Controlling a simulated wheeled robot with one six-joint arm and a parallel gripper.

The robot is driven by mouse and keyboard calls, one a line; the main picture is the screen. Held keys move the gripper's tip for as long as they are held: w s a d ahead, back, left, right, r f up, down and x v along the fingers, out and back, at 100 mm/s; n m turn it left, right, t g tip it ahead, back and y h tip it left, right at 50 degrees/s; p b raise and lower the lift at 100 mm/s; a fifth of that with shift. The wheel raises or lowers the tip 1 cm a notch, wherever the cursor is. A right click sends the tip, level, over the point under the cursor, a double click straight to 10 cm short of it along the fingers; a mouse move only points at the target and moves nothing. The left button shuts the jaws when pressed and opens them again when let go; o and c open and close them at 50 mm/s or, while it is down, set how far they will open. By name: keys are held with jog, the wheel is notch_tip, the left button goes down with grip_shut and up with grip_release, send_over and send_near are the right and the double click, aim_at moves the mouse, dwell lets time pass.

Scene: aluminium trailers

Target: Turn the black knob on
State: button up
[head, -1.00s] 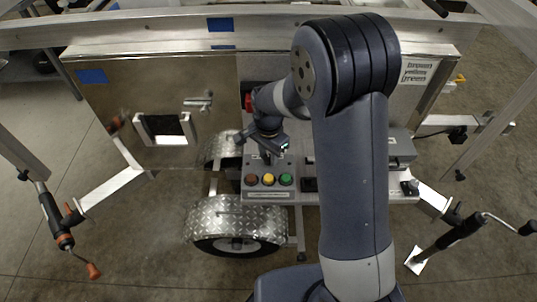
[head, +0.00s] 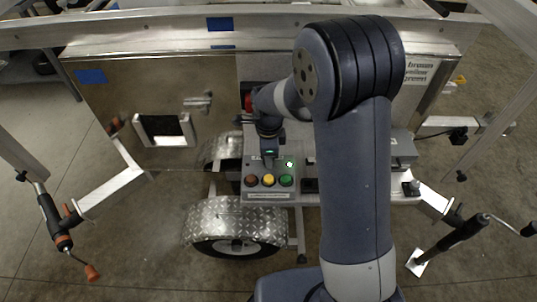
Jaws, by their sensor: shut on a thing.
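The control box (head: 248,185) has a row of brown, yellow and green buttons on its face. My gripper (head: 270,160) reaches down to the upper part of this box, just above the yellow button (head: 268,180). It is shut on the black knob, which the fingers and wrist hide almost wholly. How far the knob is turned cannot be seen. A small bright green light (head: 290,164) shows on the box face, just right of my gripper and above the green button (head: 286,181).
A diamond-plate fender (head: 225,215) over a tyre lies below the box. A shiny metal panel (head: 165,100) with a rectangular opening stands at left. A grey box (head: 401,148) and jack handles stand at right. My arm covers the middle right.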

jog(key=shift+m, duration=0.4)
jog(key=o, duration=1)
jog(key=shift+c, duration=0.2)
notch_tip(320, 180, up, 11)
jog(key=shift+f, duration=0.15)
notch_tip(320, 180, down, 11)
jog(key=shift+r, duration=0.1)
dwell(0.4)
